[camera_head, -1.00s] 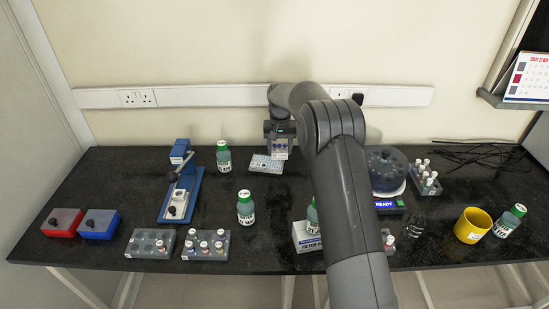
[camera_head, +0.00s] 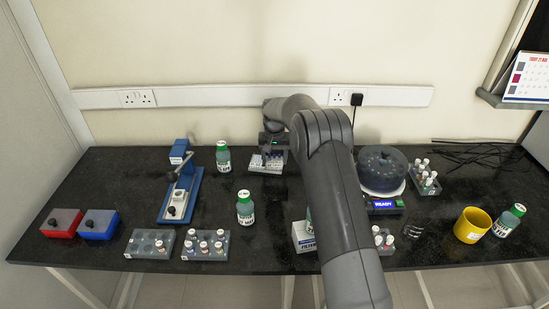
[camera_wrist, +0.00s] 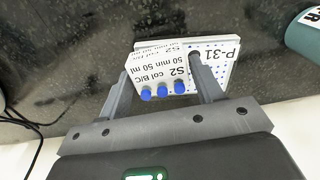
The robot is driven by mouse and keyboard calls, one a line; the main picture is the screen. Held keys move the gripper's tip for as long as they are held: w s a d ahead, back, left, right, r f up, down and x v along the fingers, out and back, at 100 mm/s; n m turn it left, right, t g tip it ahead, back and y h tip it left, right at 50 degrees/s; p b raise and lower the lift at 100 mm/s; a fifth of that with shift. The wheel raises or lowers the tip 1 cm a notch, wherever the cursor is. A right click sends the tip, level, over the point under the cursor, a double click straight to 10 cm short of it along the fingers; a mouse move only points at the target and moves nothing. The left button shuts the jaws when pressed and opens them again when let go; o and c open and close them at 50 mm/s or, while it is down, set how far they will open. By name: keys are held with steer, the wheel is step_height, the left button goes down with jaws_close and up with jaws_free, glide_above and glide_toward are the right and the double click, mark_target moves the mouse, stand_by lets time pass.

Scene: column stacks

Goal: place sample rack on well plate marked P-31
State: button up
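The well plate marked P-31 (camera_wrist: 222,50) is white with blue dots and lies flat near the back of the bench. It also shows in the head view (camera_head: 256,168). The sample rack (camera_wrist: 158,72) is white, labelled "S2 col B/C 50 min 50 ml", with blue-capped tubes. In the head view the rack (camera_head: 272,161) is over the plate, on it or just above it; I cannot tell whether they touch. My gripper (camera_wrist: 160,68) has one finger at each end of the rack and appears shut on it. The rack covers much of the plate.
A green-capped bottle (camera_head: 223,157) stands left of the plate. A blue press-like device (camera_head: 181,190) is farther left. Another bottle (camera_head: 245,208) and tube racks (camera_head: 205,246) are nearer the front. A round dark device (camera_head: 383,170) stands right of my arm.

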mark_target(274, 159)
steer(key=o, duration=0.3)
step_height(274, 159, up, 12)
steer(key=s+d+r+t, duration=0.1)
steer(key=s+d+r, duration=0.4)
steer(key=s+r, duration=0.55)
steer(key=s+d+r+t, duration=0.2)
steer(key=s+d+r, duration=0.2)
steer(key=s+r, duration=0.6)
steer(key=s+d+f+t, duration=0.1)
steer(key=s+f, duration=0.1)
steer(key=s, duration=0.7)
steer(key=s+d+f, duration=0.2)
steer(key=s, duration=0.7)
steer(key=s+d+f+t, duration=0.1)
steer(key=s+d+f, duration=0.1)
steer(key=s, duration=0.7)
steer(key=shift+s+d+t, duration=0.2)
steer(key=shift+d+t, duration=0.05)
steer(key=shift+t, duration=0.05)
